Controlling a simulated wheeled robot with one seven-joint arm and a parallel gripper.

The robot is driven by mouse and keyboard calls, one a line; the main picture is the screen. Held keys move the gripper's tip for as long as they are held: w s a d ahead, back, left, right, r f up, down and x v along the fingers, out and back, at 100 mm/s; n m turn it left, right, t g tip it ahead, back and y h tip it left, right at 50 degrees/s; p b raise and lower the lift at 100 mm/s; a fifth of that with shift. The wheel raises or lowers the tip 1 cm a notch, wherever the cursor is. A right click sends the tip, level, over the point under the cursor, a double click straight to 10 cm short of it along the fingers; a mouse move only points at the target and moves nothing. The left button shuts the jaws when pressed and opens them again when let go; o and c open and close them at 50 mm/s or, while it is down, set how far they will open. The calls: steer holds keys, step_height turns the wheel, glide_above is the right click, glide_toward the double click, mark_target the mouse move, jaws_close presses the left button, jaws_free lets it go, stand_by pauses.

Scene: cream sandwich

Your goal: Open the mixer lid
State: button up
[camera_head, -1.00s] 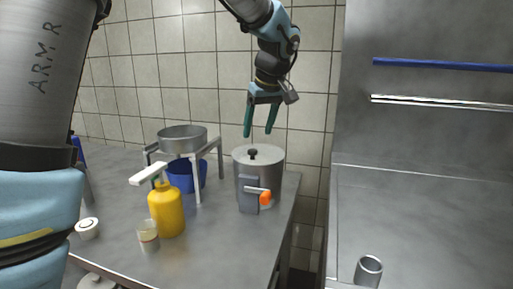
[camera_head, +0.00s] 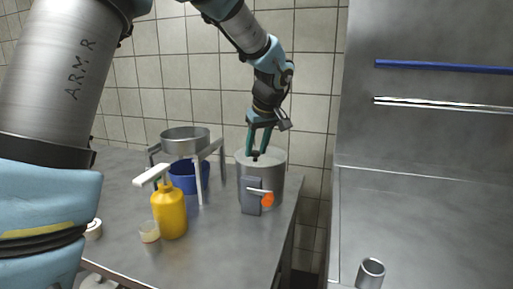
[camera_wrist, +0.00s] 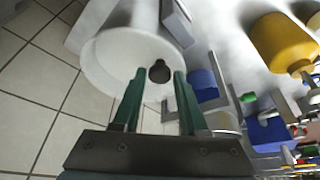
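The mixer (camera_head: 279,181) is a grey pot-like cylinder on the counter, with a grey block, a lever and an orange knob on its front. Its pale lid (camera_wrist: 110,62) is on top, with a dark knob (camera_wrist: 160,71) in the lid's middle. My gripper (camera_head: 257,152) is above the lid, pointing down. In the wrist view my gripper (camera_wrist: 158,75) is open, with its green fingers on either side of the knob. A gap shows between each finger and the knob.
A yellow bottle (camera_head: 169,212) and a small cup (camera_head: 149,232) stand at the counter's front. Left of the mixer, a metal pan (camera_head: 185,140) sits on a stand above a blue container (camera_head: 183,178). A tiled wall (camera_head: 315,100) is behind. A metal cup (camera_head: 370,272) stands at lower right.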

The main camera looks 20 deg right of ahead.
jaws_close()
stand_by(1.0)
